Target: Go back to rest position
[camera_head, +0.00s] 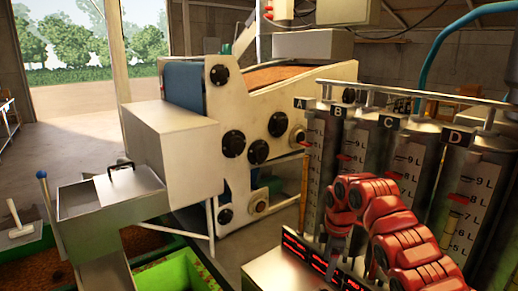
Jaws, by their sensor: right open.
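My right arm comes in from the lower right, red and jointed. Its right gripper (337,243) hangs in front of the measuring cylinders, above a metal control box (275,271) with red lit displays. No object shows in it; the fingertips are small and partly hidden by the arm. I cannot tell whether it touches the box. My left gripper is not in view.
Several tall cylinders marked A to D (480,200) with litre scales stand close at the right. A large cream press machine (240,125) fills the middle. A metal tray (110,195) and green crate (165,277) are at lower left. Open floor (85,120) lies at far left.

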